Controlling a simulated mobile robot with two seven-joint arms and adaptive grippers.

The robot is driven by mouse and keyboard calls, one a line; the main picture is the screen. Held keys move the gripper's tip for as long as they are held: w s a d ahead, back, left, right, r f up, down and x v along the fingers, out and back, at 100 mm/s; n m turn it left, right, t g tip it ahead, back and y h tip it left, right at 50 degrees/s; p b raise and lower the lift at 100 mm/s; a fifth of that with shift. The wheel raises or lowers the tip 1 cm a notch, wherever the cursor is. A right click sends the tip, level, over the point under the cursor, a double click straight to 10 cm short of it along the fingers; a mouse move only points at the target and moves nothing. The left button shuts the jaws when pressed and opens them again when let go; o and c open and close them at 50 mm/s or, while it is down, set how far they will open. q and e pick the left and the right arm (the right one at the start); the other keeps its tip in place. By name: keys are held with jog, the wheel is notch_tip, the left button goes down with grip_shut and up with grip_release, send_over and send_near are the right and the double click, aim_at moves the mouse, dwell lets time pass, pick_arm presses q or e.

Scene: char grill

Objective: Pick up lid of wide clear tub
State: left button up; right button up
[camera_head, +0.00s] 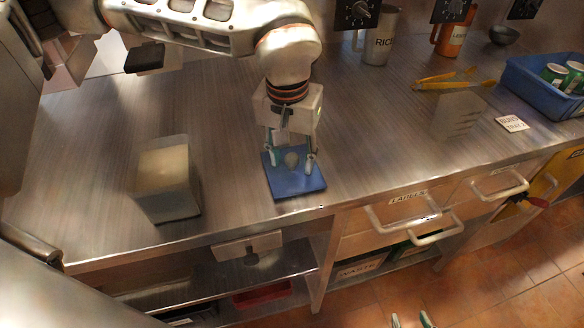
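The wide clear tub (168,205) stands uncovered on the steel counter at the left, with pale contents inside. A square blue lid (297,187) with a grey knob (291,159) lies on the counter to the right of the tub, near the front edge. My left gripper (291,161) points down over the lid, with its fingers apart on either side of the knob. A gap shows between the fingers and the knob. Only the fingertips of my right gripper (411,321) show at the bottom edge, apart and empty, over the floor.
At the back right stand a grey pitcher (378,42) and an orange pitcher (456,40). Yellow tongs (455,82), a small label card (512,123) and a blue bin (535,97) with green cans lie right. Handled drawers (400,212) are below the counter.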

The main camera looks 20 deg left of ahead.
pick_arm(q)
grip_shut()
jog(key=shift+r, duration=0.1)
